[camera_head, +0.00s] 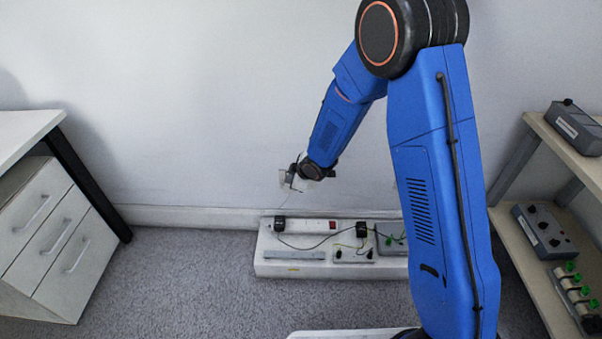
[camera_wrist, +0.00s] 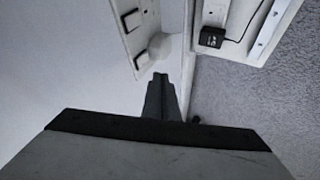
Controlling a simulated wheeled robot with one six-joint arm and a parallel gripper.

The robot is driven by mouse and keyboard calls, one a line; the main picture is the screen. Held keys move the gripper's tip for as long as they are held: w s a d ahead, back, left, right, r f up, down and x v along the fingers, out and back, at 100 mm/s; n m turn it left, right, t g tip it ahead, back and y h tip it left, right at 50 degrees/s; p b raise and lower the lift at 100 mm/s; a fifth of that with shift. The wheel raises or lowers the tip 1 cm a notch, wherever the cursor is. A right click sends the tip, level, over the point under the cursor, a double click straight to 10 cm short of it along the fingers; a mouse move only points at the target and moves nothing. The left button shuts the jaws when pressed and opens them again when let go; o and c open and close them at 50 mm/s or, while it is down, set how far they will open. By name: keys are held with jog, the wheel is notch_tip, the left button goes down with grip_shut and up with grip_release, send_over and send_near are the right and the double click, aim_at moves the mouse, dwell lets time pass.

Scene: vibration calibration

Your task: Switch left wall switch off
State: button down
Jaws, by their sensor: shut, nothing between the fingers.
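A pale wall switch plate (camera_head: 283,178) is on the wall in the head view, partly hidden by my gripper (camera_head: 291,181). The wrist view shows a white panel (camera_wrist: 118,42) with two square, dark-edged switch buttons, one upper (camera_wrist: 131,20) and one lower (camera_wrist: 142,60). My gripper's fingers (camera_wrist: 160,80) are shut and empty, with their tips just below the lower button in that picture. I cannot tell whether they touch the panel, nor the on or off position of the switches.
A low white bench (camera_head: 290,268) along the wall bears a power strip (camera_head: 305,226), black adapters and wired boxes. A white drawer desk (camera_head: 50,235) is at left. A shelf (camera_head: 545,285) with instruments is at right.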

jog(key=w+r+v, duration=0.1)
jog(key=w+v, duration=0.1)
jog(key=v, duration=0.7)
jog(key=shift+d+r, duration=0.3)
jog(key=shift+r, duration=0.1)
jog(key=shift+s, duration=0.15)
jog(key=s+d+r+m+t+h, duration=0.15)
jog(key=s+d+r+m, duration=0.3)
jog(key=d+r, duration=0.55)
jog(key=s+d+r+m+h, duration=0.35)
jog(key=s+d+r, duration=0.35)
jog(key=d, duration=0.5)
jog(key=s+d+r+m+g, duration=0.1)
jog(key=s+d+r+m, duration=0.1)
jog(key=s, duration=0.6)
jog(key=s+d+r+m+g, duration=0.1)
jog(key=s+d+r+m, duration=0.1)
jog(key=s, duration=0.7)
jog(key=s+d+r+m+g, duration=0.1)
jog(key=s+m, duration=0.3)
jog(key=s, duration=0.5)
jog(key=shift+s+d+r, duration=0.2)
jog(key=shift+d+r, duration=0.25)
jog(key=shift+d, duration=0.25)
